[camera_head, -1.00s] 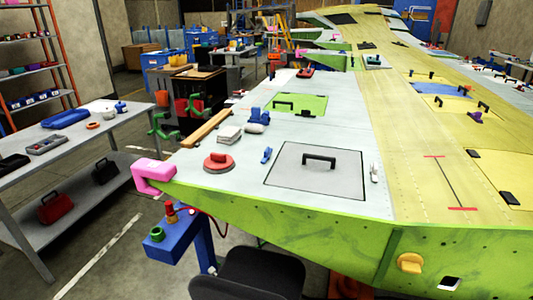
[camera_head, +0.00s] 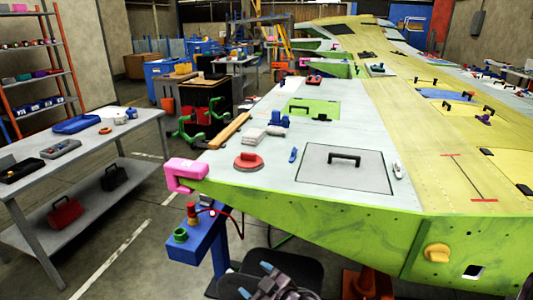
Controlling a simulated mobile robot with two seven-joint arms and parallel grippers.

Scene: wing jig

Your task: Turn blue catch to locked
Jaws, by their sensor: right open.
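The blue catch (camera_head: 293,155) is a small upright-looking blue piece on the pale wing skin, just left of the grey square panel (camera_head: 320,178) with a black handle (camera_head: 345,157). Its exact angle is too small to tell. My right gripper (camera_head: 256,281) shows at the bottom edge, low in front of the wing and well apart from the catch. Its two blue-tipped fingers are spread with nothing between them. My left gripper is not in view.
A white catch (camera_head: 398,171) sits right of the panel. The green wing edge (camera_head: 330,215) and a blue stand (camera_head: 198,245) are near my gripper.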

